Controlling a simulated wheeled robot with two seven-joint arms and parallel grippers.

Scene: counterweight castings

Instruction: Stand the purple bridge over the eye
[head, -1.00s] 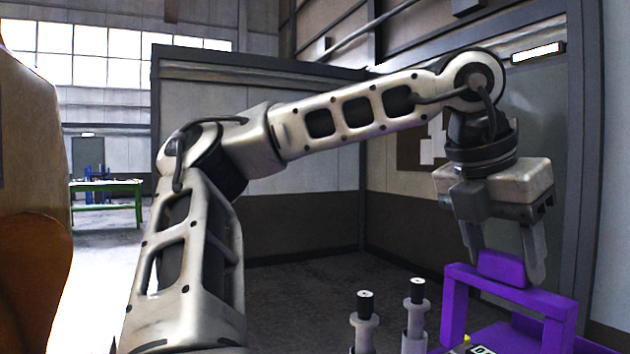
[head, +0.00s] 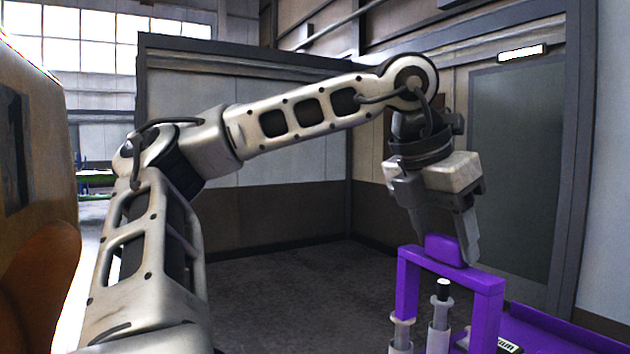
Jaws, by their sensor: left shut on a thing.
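The purple bridge (head: 455,277) is upright, with a crossbar, two legs and a purple grip block (head: 443,249) on top. My left gripper (head: 446,245) is shut on that block, one finger at each side. The bridge's left leg overlaps the top of a grey post (head: 402,332) in the picture. A second grey post (head: 438,325) with a dark cap shows through the opening between the legs. I cannot tell whether the bridge touches either post. The right leg's foot is cut off by the lower edge. I cannot make out the eye clearly. My right gripper is not in view.
A flat purple surface (head: 545,332) lies to the right of the bridge, with a small black and white label (head: 508,346) near it. A grey partition wall (head: 265,205) stands behind. An orange-brown body (head: 35,190) fills the left edge.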

